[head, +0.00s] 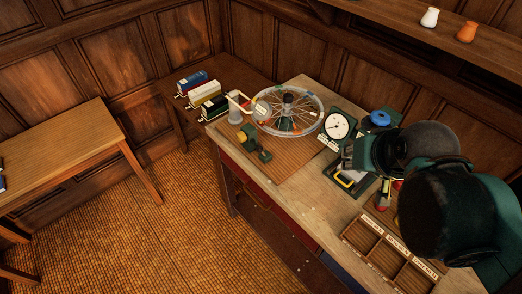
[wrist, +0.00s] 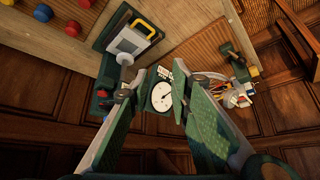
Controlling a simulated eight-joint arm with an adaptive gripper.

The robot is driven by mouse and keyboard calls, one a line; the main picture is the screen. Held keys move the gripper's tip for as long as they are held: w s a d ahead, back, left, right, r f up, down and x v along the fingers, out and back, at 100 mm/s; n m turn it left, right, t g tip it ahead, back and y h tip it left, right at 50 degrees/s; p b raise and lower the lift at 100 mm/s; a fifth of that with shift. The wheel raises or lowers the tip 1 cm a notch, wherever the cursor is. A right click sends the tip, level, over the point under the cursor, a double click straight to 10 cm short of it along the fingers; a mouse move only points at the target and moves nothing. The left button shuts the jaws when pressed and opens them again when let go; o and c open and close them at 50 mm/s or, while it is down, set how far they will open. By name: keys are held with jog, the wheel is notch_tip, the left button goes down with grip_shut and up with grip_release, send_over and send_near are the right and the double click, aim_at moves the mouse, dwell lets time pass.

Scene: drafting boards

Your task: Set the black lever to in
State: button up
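I cannot clearly pick out the black lever in either view; it may be hidden behind my gripper or too small to tell. A green gauge device (head: 337,126) with a round white dial stands on the workbench; its dial (wrist: 162,97) shows between my fingers in the wrist view. Small white labels (head: 327,142) sit at its foot. A green-framed fixture with a yellow handle (wrist: 147,27) lies beside it, and the handle (head: 346,181) also shows in the head view. My gripper (wrist: 167,70) is open and empty, its fingers apart in front of the gauge device and labels.
A spoked wheel (head: 288,107) and a dark green clamp-like tool (head: 254,146) are left of the gauge. A blue round part (head: 380,118) is behind. A compartmented wooden tray (head: 362,238) is at the front right. The bench's front left strip (head: 290,205) is clear.

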jog(key=w+a+m+g+p, duration=0.2)
jog(key=w+a+m, duration=0.1)
jog(key=w+a, duration=0.25)
jog(key=m+g+p, duration=0.4)
jog(key=m+p, duration=0.2)
jog(key=m, duration=0.1)
send_over(262, 151)
jog(key=w, duration=0.1)
notch_tip(262, 151, down, 12)
jog(key=shift+w+d+f+m, duration=0.1)
jog(key=shift+f+m, duration=0.2)
jog(key=shift+f, duration=0.1)
jog(key=shift+f, duration=0.2)
jog(key=shift+w+f, duration=0.15)
jog(key=shift+f, duration=1.7)
jog(key=shift+w+f, duration=0.1)
jog(key=shift+f, duration=1.7)
jog(key=shift+c, duration=0.3)
